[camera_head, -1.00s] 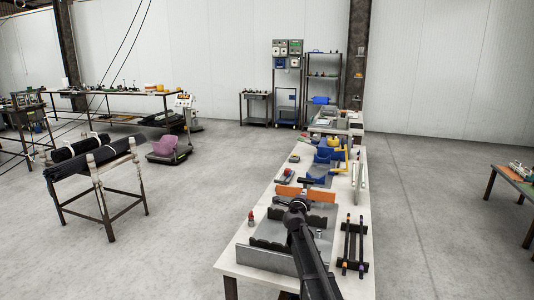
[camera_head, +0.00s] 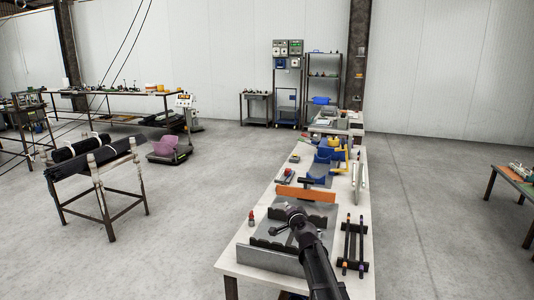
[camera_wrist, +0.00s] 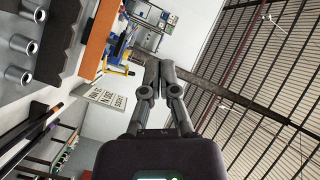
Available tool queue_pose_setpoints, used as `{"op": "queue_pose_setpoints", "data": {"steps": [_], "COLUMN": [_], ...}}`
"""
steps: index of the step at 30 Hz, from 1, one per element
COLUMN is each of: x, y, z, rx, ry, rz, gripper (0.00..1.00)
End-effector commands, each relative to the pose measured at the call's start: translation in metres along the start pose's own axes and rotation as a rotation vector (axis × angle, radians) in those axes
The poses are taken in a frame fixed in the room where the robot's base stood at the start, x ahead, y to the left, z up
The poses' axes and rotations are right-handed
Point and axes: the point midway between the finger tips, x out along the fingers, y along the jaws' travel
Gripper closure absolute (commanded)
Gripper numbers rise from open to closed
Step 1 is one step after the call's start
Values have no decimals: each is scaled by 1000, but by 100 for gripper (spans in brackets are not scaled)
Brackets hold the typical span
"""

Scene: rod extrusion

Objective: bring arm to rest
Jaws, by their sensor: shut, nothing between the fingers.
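My arm (camera_head: 318,262) reaches in from the bottom of the head view, above the near end of the white table (camera_head: 235,255). Its dark end is over the grey fixture with black notched sides (camera_head: 262,262). In the wrist view my gripper (camera_wrist: 160,64) is shut and empty, its two dark fingers side by side. They point toward the far end of the table, apart from any object. In the head view the fingers are too small and dark to make out clearly.
An orange board (camera_head: 305,193) stands just beyond the fixture, with blue bins (camera_head: 325,155) farther back. A black rack (camera_head: 352,240) is at the right edge. In the wrist view, several metal tubes (camera_wrist: 24,45) sit near a notched holder (camera_wrist: 62,35).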

Motion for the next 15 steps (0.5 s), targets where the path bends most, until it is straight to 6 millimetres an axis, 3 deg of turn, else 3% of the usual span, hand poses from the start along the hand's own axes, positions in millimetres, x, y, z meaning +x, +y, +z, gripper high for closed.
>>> {"op": "queue_pose_setpoints", "data": {"steps": [8,15], "x": [-60,-125], "y": [33,80], "z": [53,85], "rx": [-258,-450], "ry": [-321,-593], "rz": [109,276], "gripper": [100,100]}}
